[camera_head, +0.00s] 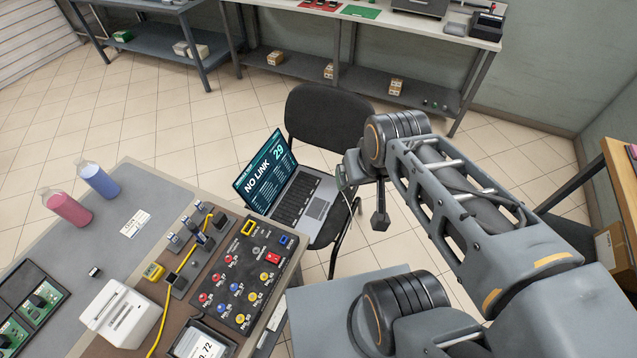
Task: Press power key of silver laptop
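The dark keyboard faces up; the power key is too small to make out. My gripper (347,182) is at the end of my arm, close to the upper right side of the laptop in the picture, seemingly above it. Its fingers are small and partly hidden by the wrist, so their opening does not show.
A black control panel (255,275) with coloured knobs and a yellow cable (168,305) lie on the workbench (150,190). Pink (68,208) and blue (100,181) bottles stand at its far left. The chair (328,112) backs the laptop. Tiled floor is open behind.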

